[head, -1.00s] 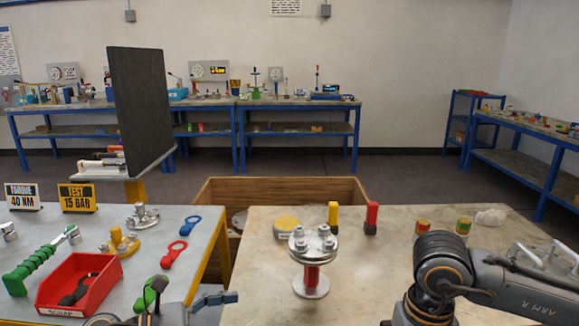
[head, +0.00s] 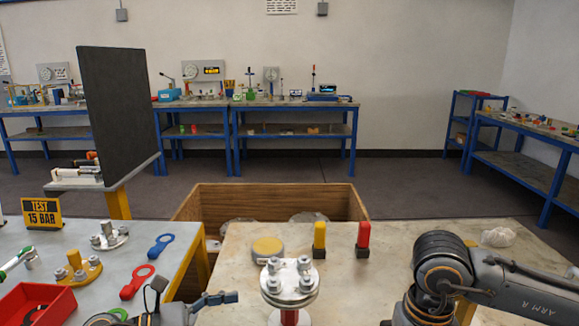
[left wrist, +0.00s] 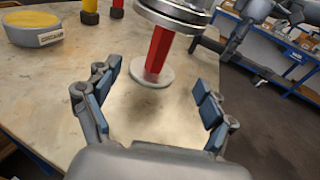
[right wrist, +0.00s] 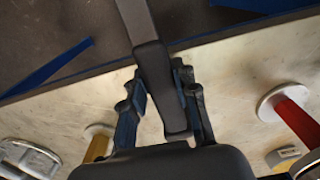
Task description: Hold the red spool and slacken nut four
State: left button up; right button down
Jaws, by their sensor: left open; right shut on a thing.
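The red spool (head: 290,317) stands upright on the beige bench, under a round metal flange (head: 289,294) with several bolts and nuts. I cannot tell which is nut four. The spool's red column (left wrist: 160,47) and white base also show in the left wrist view. My left gripper (left wrist: 156,80) is open and empty, its fingers apart on the near side of the spool, not touching it. In the head view it (head: 222,299) is left of the spool. My right gripper (right wrist: 164,112) is shut on a dark grey tool handle (right wrist: 158,75). The tool's far end is out of view.
A wooden crate (head: 275,200) is beyond the bench. The left table holds a red tray (head: 38,303), ring-ended tags and small flanged fittings.

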aim_at(284, 323)
pick_arm(q)
jog(key=shift+w+d, duration=0.25)
jog(key=shift+d, duration=0.1)
pick_arm(e)
jog(key=shift+w+r, duration=0.1)
jog(key=shift+r, duration=0.2)
pick_arm(q)
jog(key=p+x, duration=0.2)
jog(key=x, duration=0.5)
jog(key=shift+d, duration=0.35)
pick_arm(e)
jog(key=shift+r, duration=0.9)
pick_arm(q)
jog(key=shift+x, duration=0.8)
jog(key=shift+c, duration=0.2)
jog(key=c, duration=1.6)
